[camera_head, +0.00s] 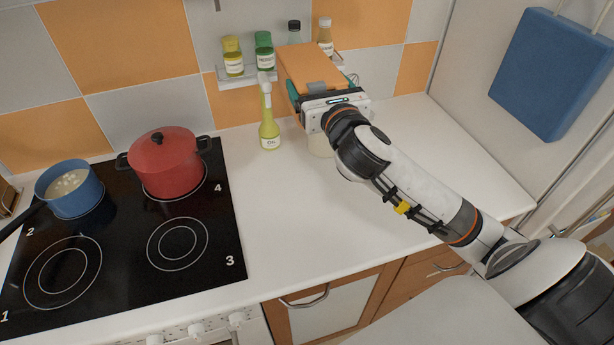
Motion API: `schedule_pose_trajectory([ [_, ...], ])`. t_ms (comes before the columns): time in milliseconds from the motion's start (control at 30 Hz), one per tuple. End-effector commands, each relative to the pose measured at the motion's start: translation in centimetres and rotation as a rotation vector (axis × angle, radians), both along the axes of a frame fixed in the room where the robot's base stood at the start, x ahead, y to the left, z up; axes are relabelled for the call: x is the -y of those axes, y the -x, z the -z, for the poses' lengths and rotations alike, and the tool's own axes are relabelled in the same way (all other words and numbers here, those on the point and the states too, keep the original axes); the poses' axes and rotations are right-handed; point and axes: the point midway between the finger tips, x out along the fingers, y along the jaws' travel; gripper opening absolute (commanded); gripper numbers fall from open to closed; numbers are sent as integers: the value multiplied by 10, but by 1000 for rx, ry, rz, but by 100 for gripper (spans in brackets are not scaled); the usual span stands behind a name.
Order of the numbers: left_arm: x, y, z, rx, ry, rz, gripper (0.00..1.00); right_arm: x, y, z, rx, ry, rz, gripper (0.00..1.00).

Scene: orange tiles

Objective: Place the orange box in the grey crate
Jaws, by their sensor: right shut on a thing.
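The orange box (308,64) is held up in front of the tiled back wall, near the small spice shelf. My right gripper (312,88) is shut on the orange box, with teal-tipped fingers along its sides. The gripper and forearm hide part of the box and the counter behind. My left gripper is not in view. No grey crate can be made out in this view.
A yellow-green oil bottle (269,130) stands on the white counter (300,210), left of my right gripper. The spice shelf (238,80) holds several jars. A red pot (168,165) and a blue saucepan (72,190) sit on the black hob (130,240). A blue board (552,72) hangs at right.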

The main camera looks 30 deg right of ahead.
Motion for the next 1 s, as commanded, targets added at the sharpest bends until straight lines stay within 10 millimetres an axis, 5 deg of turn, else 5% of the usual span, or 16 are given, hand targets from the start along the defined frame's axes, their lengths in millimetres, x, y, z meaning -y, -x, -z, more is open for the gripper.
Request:
schedule_pose_trajectory([
  [167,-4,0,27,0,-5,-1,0,1,-1,31,-3,-2,1,57],
  [800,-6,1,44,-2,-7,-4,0,1,-1,193,-4,0,1,57],
  [1000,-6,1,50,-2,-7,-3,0,1,-1,226,-1,1,0,57],
])
